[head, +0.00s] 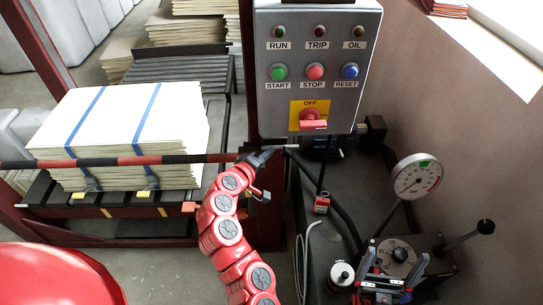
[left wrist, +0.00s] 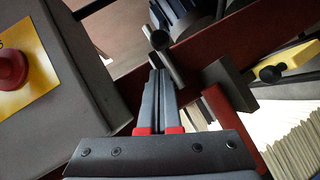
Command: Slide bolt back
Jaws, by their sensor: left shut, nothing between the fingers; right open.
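My left gripper (head: 268,154) is at the end of the red arm, at the right end of the striped bar, just below the control box. In the left wrist view its two fingers (left wrist: 158,75) are shut together with nothing between them. A dark round-ended pin (left wrist: 160,40), which looks like the bolt's handle, stands right beside the fingertips; whether they touch I cannot tell. In the head view a short pale rod (head: 290,147) shows just right of the fingertips; the rest of the bolt is hidden. My right gripper (head: 388,284) is open at the lower right, over the machine's top.
The control box (head: 262,100) with buttons and a red switch hangs above. The red-black bar (head: 150,160) crosses in front of strapped paper stacks (head: 120,120). A red padlock (head: 322,204), a gauge (head: 416,177) and a black-knobbed lever (head: 484,228) are to the right.

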